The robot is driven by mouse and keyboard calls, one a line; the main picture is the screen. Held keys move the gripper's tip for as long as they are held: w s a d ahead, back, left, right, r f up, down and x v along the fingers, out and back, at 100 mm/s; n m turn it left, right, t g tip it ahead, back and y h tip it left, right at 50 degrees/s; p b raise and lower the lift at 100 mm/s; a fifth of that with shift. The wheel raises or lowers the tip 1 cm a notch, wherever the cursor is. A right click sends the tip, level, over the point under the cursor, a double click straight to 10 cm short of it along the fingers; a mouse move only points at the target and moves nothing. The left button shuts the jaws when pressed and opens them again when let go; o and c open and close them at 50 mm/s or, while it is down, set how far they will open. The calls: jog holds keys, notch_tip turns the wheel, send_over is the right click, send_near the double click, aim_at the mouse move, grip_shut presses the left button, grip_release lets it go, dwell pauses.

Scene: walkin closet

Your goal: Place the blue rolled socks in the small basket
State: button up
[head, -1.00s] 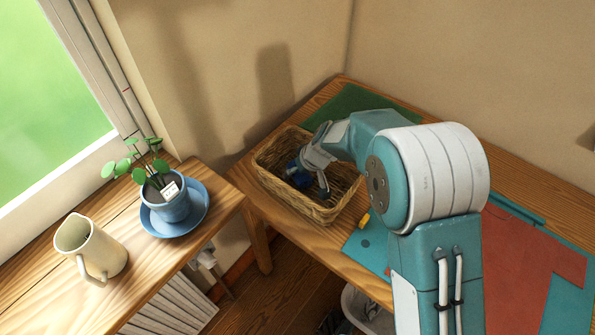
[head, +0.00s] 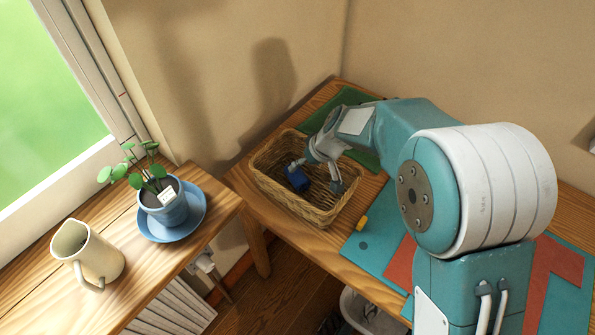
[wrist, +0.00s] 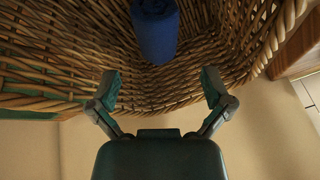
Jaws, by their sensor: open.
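The blue rolled socks (head: 297,178) lie inside the small wicker basket (head: 330,214), toward its left side in the head view. The socks also show in the wrist view (wrist: 155,32), against the woven basket (wrist: 60,60). My gripper (head: 317,175) is over the basket with its fingers spread. In the wrist view my gripper (wrist: 161,88) is open and empty, with the socks beyond the fingertips and apart from them. The underside of the socks is hidden.
The basket stands on a wooden table (head: 240,180) near the wall. A green mat (head: 345,97) lies behind it; a teal mat (head: 365,235) and a small yellow item (head: 361,223) lie in front. A potted plant (head: 165,205) and cream jug (head: 95,255) stand on the left bench.

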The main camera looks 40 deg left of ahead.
jog(key=shift+v, duration=2.4)
jog(key=shift+d+r, duration=0.1)
jog(key=d+r+m+t, duration=0.15)
jog(key=d+r, duration=0.25)
jog(key=d, duration=0.4)
jog(key=d+r+m+t+h, duration=0.1)
jog(key=d+r+m, duration=0.1)
jog(key=d+r, duration=0.45)
jog(key=d+r+m+t, duration=0.1)
jog(key=d+r+m, duration=0.15)
jog(key=d, duration=0.65)
jog(key=s+d+r+m+t+h, duration=0.1)
jog(key=s+d+m+h, duration=0.1)
jog(key=s+d, duration=0.4)
jog(key=s+d+r+m+t+h, duration=0.1)
jog(key=s+d+m, duration=0.4)
jog(key=d, duration=0.9)
jog(key=shift+s+r+t+h, duration=0.35)
jog(key=shift+s+h, duration=0.25)
jog(key=shift+s, duration=0.45)
